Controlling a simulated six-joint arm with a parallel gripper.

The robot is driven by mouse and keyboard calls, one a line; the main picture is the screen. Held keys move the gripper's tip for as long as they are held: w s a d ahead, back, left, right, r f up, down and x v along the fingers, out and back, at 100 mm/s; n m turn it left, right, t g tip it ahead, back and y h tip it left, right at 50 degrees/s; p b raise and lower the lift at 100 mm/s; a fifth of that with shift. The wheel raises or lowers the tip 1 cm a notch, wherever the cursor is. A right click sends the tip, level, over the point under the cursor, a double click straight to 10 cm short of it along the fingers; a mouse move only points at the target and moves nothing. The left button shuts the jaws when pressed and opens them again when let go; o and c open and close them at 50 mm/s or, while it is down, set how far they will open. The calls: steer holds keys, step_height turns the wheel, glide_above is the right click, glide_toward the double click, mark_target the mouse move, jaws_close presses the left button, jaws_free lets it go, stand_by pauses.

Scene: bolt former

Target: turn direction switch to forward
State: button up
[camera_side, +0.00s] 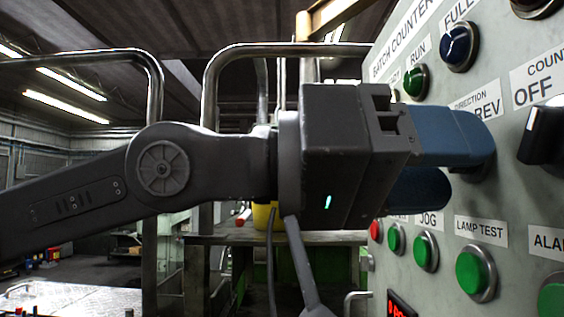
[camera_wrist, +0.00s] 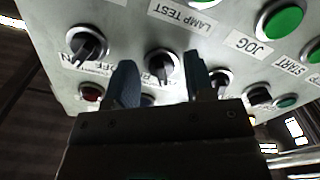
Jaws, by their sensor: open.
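The direction switch (camera_wrist: 162,64) is a black knob on the grey control panel (camera_wrist: 125,22). In the wrist view it shows between my two blue fingers, with small labels partly hidden below it. My gripper (camera_side: 458,168) is open, its fingers pointing at the panel, one above the other in the side view. In the wrist view my gripper (camera_wrist: 159,75) has one finger on each side of the knob, with gaps. Whether a finger touches it, I cannot tell. In the side view the fingers hide the knob and part of the DIRECTION label (camera_side: 487,106), leaving REV readable.
A black counter switch (camera_side: 543,133) with an OFF label sits to the right. Green buttons, including lamp test (camera_side: 475,272) and jog (camera_side: 425,251), lie below. A blue button (camera_side: 458,47) and green light (camera_side: 416,81) are above. Metal railings (camera_side: 215,75) stand behind my arm.

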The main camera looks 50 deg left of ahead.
steer(key=v, duration=1.3)
steer(key=w+a+f+n+g+y, duration=0.1)
steer(key=w+a+f+y, duration=0.3)
steer(key=f, duration=0.4)
steer(key=w+a+f+y, duration=0.2)
steer(key=a+f+y, duration=0.2)
steer(key=a+f, duration=0.35)
steer(key=s+a+f+g+y, duration=0.1)
steer(key=a+f+g, duration=0.1)
steer(key=a+f, duration=0.2)
steer(key=s+a+f+n+g+y, duration=0.1)
steer(key=a+f, duration=0.3)
steer(key=f, duration=0.6)
steer(key=s+a+f+g+y, duration=0.2)
steer(key=s+a+f+g, duration=0.1)
steer(key=f, duration=0.3)
steer(key=shift+a+f+n+y, duration=0.4)
steer(key=shift+a, duration=0.05)
